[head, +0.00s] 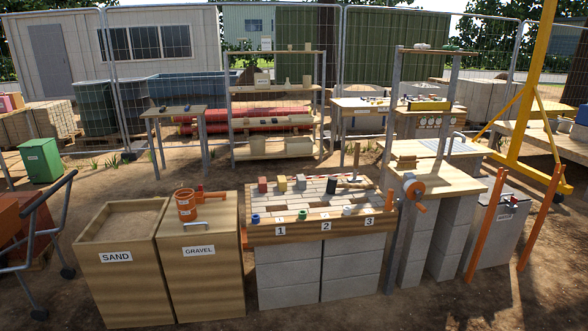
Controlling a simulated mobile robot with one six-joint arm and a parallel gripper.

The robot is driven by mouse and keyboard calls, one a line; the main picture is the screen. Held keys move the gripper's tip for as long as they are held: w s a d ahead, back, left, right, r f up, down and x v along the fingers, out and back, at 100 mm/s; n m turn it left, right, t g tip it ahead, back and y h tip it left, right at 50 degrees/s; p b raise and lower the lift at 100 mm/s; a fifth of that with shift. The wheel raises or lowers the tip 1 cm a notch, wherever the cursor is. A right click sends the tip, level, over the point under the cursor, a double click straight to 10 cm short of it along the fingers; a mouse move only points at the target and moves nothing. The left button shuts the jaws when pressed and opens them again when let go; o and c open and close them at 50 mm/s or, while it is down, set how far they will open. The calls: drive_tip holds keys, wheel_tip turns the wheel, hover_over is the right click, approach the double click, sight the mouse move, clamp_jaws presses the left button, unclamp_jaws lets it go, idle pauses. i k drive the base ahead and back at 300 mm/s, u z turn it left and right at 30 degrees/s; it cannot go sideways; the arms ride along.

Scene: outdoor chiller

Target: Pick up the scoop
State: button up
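An orange cup-like vessel (186,205) stands on the lid of the wooden bin labelled GRAVEL (200,262). An orange piece with a bar reaching to the right (208,195) is just behind it and may be the scoop or its handle. I cannot tell whether the two are one object. A grey metal handle (195,224) lies in front of them on the lid. My gripper is not in view.
The open bin labelled SAND (118,270) stands to the left. The numbered workbench (318,238) with coloured blocks and small cups stands to the right. A vise-like wheel (414,190) and orange posts (485,225) are further right. Bare ground lies in front.

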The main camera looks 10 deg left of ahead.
sight(206, 197)
drive_tip(key=u, duration=0.25)
drive_tip(key=i, duration=1.55)
drive_tip(key=u, duration=0.85)
drive_tip(key=i, duration=0.65)
drive_tip(key=u, duration=0.75)
drive_tip(key=i, duration=0.6)
drive_tip(key=u, duration=0.7)
drive_tip(key=i, duration=0.6)
drive_tip(key=u, duration=0.25)
